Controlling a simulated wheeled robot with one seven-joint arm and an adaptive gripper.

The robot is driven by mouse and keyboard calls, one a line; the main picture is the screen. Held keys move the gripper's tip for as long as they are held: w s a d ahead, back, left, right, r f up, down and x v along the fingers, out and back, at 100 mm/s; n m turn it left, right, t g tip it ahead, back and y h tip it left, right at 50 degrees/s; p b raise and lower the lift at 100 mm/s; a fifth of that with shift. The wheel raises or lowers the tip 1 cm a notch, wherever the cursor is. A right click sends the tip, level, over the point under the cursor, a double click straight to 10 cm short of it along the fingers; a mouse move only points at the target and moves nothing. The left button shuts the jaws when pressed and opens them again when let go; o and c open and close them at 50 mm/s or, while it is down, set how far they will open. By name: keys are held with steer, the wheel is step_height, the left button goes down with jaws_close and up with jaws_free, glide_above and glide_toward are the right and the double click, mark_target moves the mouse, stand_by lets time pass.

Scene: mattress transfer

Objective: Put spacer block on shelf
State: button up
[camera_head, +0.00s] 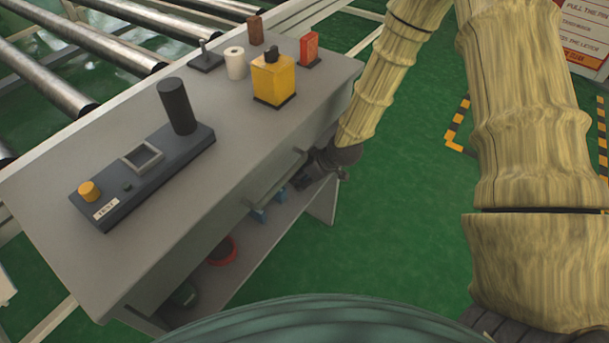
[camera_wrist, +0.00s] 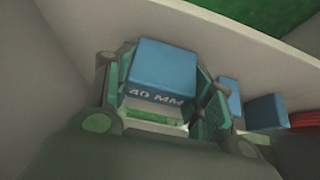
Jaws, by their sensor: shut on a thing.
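The spacer block is a blue block marked "40 MM" (camera_wrist: 163,68). In the wrist view it sits between the two fingers of my gripper (camera_wrist: 160,82), which is shut on it. In the head view my gripper (camera_head: 318,170) reaches in below the tabletop at the bench's right end, and the held block cannot be made out there. The lower shelf (camera_head: 262,252) is pale grey and lies under the tabletop. The block is close to the pale shelf surface in the wrist view; I cannot tell whether it touches.
More blue blocks (camera_wrist: 266,112) stand on the shelf beside the gripper, with a red coiled thing (camera_wrist: 306,121) beyond. A yellow box (camera_head: 273,80), a white roll (camera_head: 235,63) and a test unit (camera_head: 142,176) stand on the bench top (camera_head: 220,170).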

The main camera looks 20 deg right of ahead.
steer(key=shift+f, duration=0.15)
steer(key=o, duration=1.1)
steer(key=p+v, duration=0.2)
steer(key=v, duration=1)
steer(key=shift+p, duration=0.4)
steer(key=s+f+m+g+h, duration=0.1)
steer(key=s+f+m, duration=0.1)
steer(key=s+f, duration=0.5)
steer(key=s+f+m+g+h, duration=0.1)
steer(key=s+f, duration=0.6)
steer(key=s, duration=0.7)
steer(key=s+f+m+g+h, duration=0.2)
steer(key=s+f+m+g, duration=0.1)
steer(key=s+f, duration=0.4)
steer(key=shift+s+a+f+m, duration=0.15)
steer(key=shift+s+m, duration=0.3)
steer(key=shift+s, duration=0.4)
steer(key=shift+s+a+f+m, duration=0.15)
steer(key=shift+s+m, duration=0.3)
steer(key=shift+s, duration=0.35)
